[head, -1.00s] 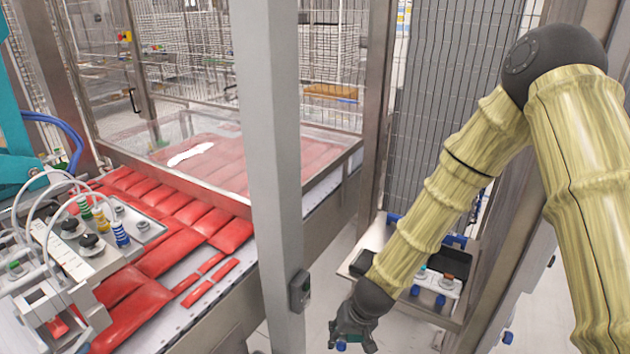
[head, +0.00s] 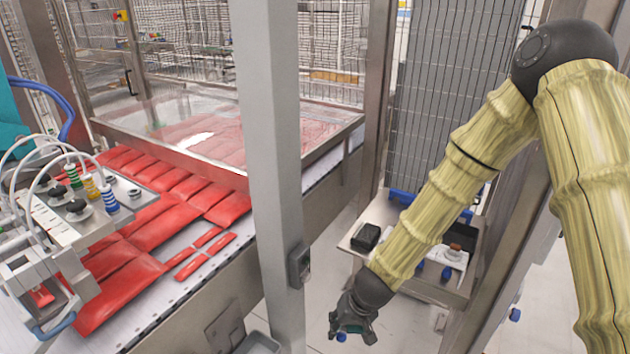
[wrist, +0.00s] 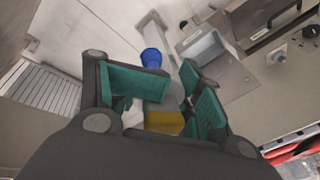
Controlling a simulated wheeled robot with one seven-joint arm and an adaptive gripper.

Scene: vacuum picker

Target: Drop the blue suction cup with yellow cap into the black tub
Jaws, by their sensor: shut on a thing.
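My gripper (head: 353,322) hangs low in front of the cart, over the floor. It is shut on the suction cup, whose blue end (wrist: 151,58) and yellow cap (wrist: 166,122) show in the wrist view. The pads cover its middle. In the head view only a bit of blue (head: 342,337) shows below the fingers. A small black box-shaped thing (head: 366,237), perhaps the black tub, sits on the cart's left side, above and beyond my gripper. I cannot see into it.
The metal cart (head: 350,238) stands behind my arm, with a light block and dark knob (head: 455,251) on its right. A grey post (head: 272,170) stands left of my gripper. The conveyor carries red packs (head: 150,225).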

